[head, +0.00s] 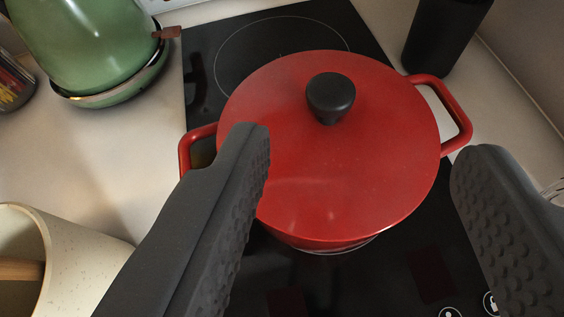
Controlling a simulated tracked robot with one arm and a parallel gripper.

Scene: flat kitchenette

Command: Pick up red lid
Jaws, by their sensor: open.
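The red lid (300,155) with a round black knob (331,97) sits on a red pot (318,241) with a handle on each side. The pot stands on the black cooktop. My gripper (360,155) is open, with its two dark textured fingers wide apart at the lower left and right of the view. The left finger overlaps the lid's left edge in the picture. The right finger is to the right of the pot. Nothing is between the fingers near the camera. The knob is beyond the fingertips and free of them.
A green kettle (85,45) stands on its base at the upper left. A black cylinder (444,35) stands at the upper right near the wall. A speckled cream container (85,262) is at the lower left. A jar (15,82) is at the left edge.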

